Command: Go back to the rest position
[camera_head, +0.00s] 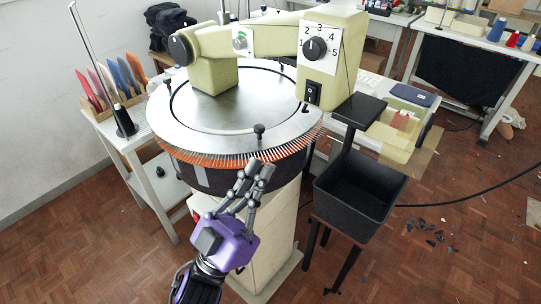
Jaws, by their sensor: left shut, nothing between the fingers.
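My left gripper (262,170) is in the lower middle of the head view, on its purple wrist. Its grey fingers are together with nothing between them. The fingertips are in front of the orange-toothed rim (215,160) of the round machine table; I cannot tell whether they touch it. My right gripper does not show. The pale green machine (270,40) stands over the round metal plate (200,110), with a numbered dial (315,48) and a black switch (313,93) on its head.
A black bin (360,190) on a dark stand is right of the machine, with dark scraps (430,232) on the floor beyond. Coloured folders (110,80) stand on a side table at left. A cable (465,195) crosses the floor. Floor at lower left is clear.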

